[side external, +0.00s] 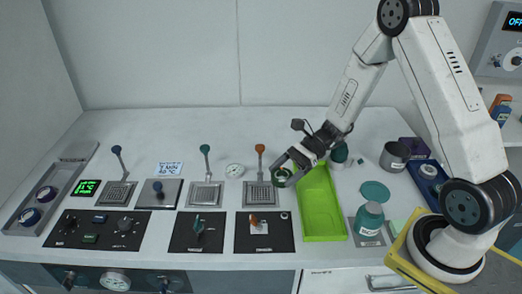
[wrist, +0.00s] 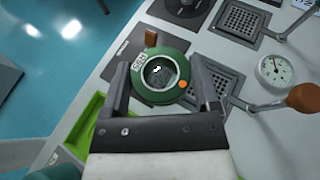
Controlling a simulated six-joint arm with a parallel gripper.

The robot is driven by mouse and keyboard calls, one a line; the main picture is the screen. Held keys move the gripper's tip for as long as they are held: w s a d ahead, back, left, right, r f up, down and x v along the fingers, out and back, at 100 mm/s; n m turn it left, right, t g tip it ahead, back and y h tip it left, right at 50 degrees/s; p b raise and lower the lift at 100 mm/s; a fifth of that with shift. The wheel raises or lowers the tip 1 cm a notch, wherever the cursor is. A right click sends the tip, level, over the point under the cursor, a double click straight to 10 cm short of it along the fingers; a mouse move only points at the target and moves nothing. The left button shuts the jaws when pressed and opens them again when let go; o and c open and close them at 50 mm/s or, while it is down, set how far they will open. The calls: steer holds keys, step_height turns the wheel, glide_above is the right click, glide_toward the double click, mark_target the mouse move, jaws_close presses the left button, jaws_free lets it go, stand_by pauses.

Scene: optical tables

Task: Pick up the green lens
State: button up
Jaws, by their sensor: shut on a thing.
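The green lens (wrist: 160,78) is a round green ring with dark glass and a small printed label, seen in the wrist view between the two fingers. It also shows small in the side external view (side external: 283,174), at the tip of my gripper (side external: 282,170). My gripper (wrist: 160,92) is shut on the green lens, with one finger on each side of its rim. The lens is over the table just left of the green tray's upper end; its exact height is hard to tell.
A bright green tray (side external: 322,224) lies right of the gripper. A lever with an orange knob (side external: 260,149) stands close on its left. A teal bottle (side external: 369,220), a grey metal cup (side external: 396,155) and a blue tray (side external: 427,190) are farther right. Dark control panels (side external: 265,240) lie in front.

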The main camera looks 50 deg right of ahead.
steer(key=s+r, duration=0.3)
steer(key=s, duration=0.3)
steer(key=shift+s+d, duration=0.15)
steer(key=shift+s, duration=0.25)
steer(key=shift+w, duration=0.1)
